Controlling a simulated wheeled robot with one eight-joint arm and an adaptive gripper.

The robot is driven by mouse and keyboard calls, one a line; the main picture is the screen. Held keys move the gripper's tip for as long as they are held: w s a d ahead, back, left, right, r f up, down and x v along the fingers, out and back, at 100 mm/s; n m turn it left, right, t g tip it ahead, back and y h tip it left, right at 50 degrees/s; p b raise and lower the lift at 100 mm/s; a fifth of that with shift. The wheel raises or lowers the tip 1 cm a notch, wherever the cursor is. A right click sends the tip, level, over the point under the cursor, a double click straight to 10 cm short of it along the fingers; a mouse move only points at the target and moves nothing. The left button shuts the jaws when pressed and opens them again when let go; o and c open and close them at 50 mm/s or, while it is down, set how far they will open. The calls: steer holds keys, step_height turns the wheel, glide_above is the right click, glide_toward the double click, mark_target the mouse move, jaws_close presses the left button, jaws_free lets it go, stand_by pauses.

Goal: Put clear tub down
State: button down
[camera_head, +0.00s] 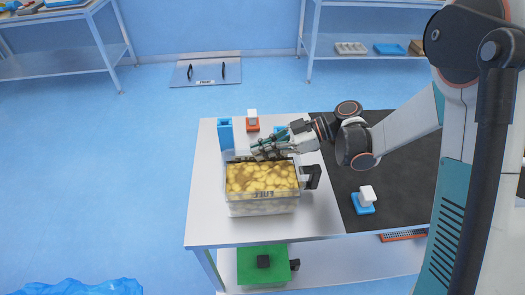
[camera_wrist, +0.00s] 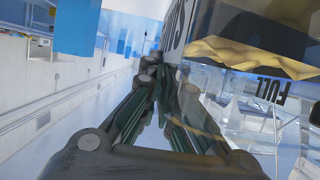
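The clear tub (camera_head: 262,208) is upright over the light left half of the table, filled with yellow snacks and marked FULL. A black handle (camera_head: 313,176) shows at its right side. My gripper (camera_head: 252,152) lies along the tub's back rim, pointing left. In the wrist view, the fingers of my gripper (camera_wrist: 166,78) come close together at the tub's edge, and the tub (camera_wrist: 255,75) fills the upper right. The fingers look shut on its wall, though the contact is partly hidden. I cannot tell whether the tub's base touches the table.
A blue holder (camera_head: 225,133) and an orange-and-white item (camera_head: 252,121) stand behind the tub. A dark mat (camera_head: 400,185) covers the right half, with a blue-and-white item (camera_head: 365,199) on it. The table (camera_head: 205,205) is bare left of the tub. A green box (camera_head: 255,268) sits below.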

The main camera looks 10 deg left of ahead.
steer(key=c, duration=2.2)
jaws_free()
steer(key=shift+f, duration=0.1)
steer(key=o, duration=0.4)
steer(key=shift+r, duration=0.25)
steer(key=p+v, duration=0.3)
steer(key=v, duration=0.9)
steer(key=shift+f, duration=0.15)
steer(key=shift+w, duration=0.1)
